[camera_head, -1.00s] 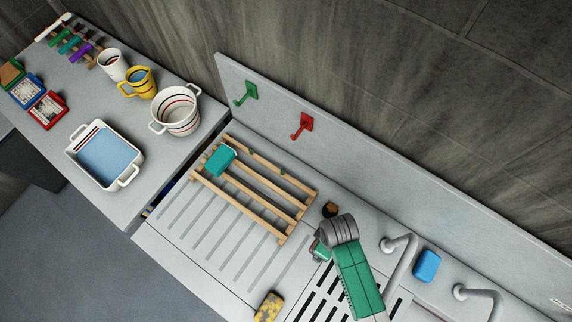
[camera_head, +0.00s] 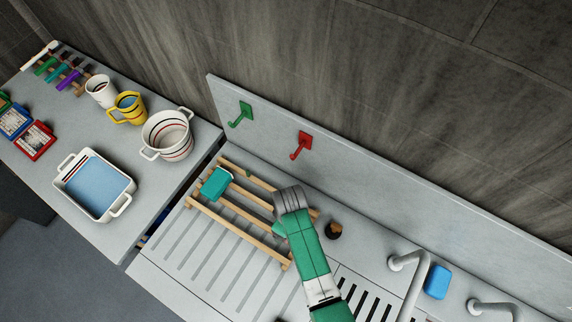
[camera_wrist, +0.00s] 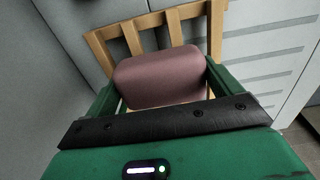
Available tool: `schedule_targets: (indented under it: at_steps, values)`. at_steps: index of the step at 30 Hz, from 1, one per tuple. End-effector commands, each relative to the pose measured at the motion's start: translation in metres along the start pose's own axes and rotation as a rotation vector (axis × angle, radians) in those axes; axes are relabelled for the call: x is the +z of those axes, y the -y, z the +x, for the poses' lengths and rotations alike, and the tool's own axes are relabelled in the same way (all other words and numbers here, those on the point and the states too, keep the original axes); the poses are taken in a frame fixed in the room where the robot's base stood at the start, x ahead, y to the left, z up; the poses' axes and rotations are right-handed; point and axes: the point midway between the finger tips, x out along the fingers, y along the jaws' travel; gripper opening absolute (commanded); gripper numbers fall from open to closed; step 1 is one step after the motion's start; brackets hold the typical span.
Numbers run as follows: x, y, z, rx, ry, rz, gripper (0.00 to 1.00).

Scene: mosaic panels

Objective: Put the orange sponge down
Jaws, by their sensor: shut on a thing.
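My gripper (camera_wrist: 161,86) is shut on a block-shaped sponge (camera_wrist: 160,72), which looks dull pinkish-brown rather than bright orange in the wrist view. The sponge sits between the two green fingers, with wooden slats of the rack (camera_wrist: 128,37) behind it. In the head view my arm is over the right end of the wooden rack (camera_head: 238,225), and the held sponge is hidden there. I cannot tell whether the sponge touches the rack.
A teal sponge (camera_head: 216,184) lies on the rack's left part. A small dark round thing (camera_head: 333,230) is right of my arm. A blue sponge (camera_head: 437,282) lies by the tap (camera_head: 408,272). Green (camera_head: 240,115) and red (camera_head: 301,145) hooks are on the backsplash.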

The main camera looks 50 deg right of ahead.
Motion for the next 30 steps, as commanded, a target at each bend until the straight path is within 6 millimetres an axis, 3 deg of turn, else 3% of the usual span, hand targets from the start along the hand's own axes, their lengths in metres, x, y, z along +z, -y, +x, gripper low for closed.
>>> schedule_targets:
  at_steps: [7,13,25,26,30]
  values:
    - [-0.013,-0.003,0.004,0.0,-0.004,0.0,0.72]
    - [-0.01,-0.003,0.04,0.0,0.0,0.0,0.72]
    - [-0.01,-0.003,0.04,0.0,0.0,0.0,0.72]
    - [-0.01,-0.003,0.039,0.0,-0.001,0.0,0.96]
    - [-0.01,-0.003,0.038,0.0,-0.001,0.0,1.0]
